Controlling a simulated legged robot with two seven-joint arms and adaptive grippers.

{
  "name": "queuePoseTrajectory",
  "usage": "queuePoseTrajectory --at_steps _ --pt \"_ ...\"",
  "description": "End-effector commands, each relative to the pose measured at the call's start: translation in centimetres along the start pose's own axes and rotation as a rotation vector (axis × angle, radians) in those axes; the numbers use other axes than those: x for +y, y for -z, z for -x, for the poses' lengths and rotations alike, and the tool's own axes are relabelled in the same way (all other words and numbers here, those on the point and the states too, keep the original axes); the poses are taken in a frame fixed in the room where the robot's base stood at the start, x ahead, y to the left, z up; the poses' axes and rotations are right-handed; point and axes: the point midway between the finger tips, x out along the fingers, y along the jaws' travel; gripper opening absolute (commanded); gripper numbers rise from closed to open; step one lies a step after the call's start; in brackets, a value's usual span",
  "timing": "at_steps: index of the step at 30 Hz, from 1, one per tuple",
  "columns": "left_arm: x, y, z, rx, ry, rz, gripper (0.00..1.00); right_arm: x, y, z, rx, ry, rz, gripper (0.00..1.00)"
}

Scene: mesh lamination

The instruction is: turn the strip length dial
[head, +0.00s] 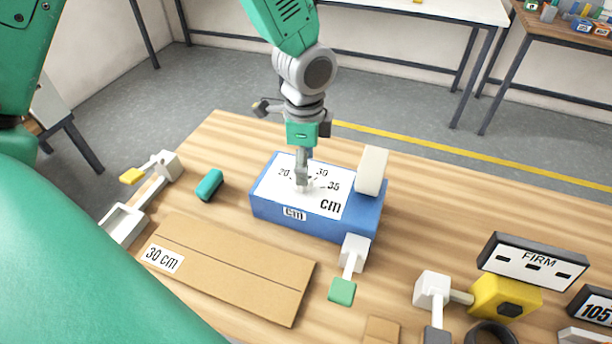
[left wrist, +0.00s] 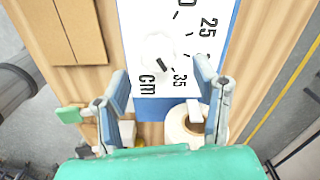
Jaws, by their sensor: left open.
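The blue strip-length box (head: 325,225) stands on the table with a white top face printed with numbers and "cm". The dial is a pale round knob (left wrist: 158,52) with a short black mark, which slants toward the 35 side in the left wrist view. In the head view the dial (head: 301,188) is mostly hidden by my left gripper (head: 302,178), which points down over it. In the left wrist view my left gripper (left wrist: 160,75) has its fingers spread, one on each side of the knob's line. I cannot tell whether they touch it. My right gripper is not in view.
A cardboard piece (head: 230,268) labelled "30 cm" lies in front of the box. A white roll (head: 371,171) stands at the box's right end. A green-tipped lever (head: 342,288) sticks out in front. A teal cylinder (head: 209,185) lies left; a yellow device (head: 503,297) stands right.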

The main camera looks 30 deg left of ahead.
Motion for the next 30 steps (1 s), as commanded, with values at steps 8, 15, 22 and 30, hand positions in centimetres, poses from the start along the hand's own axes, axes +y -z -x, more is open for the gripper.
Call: queuePoseTrajectory --at_steps 8,15,22,30 --pt "0.1 -0.1 -3.7 -0.001 0.001 0.001 0.55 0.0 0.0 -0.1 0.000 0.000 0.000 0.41" --pt "0.0 0.0 -4.3 0.000 0.001 0.000 0.55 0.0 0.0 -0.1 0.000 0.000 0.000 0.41" --pt "0.0 0.0 -4.2 0.000 0.002 0.000 0.23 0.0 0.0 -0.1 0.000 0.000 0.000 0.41" --pt "0.0 0.0 -4.2 0.000 0.001 0.006 0.06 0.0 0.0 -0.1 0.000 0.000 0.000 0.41"
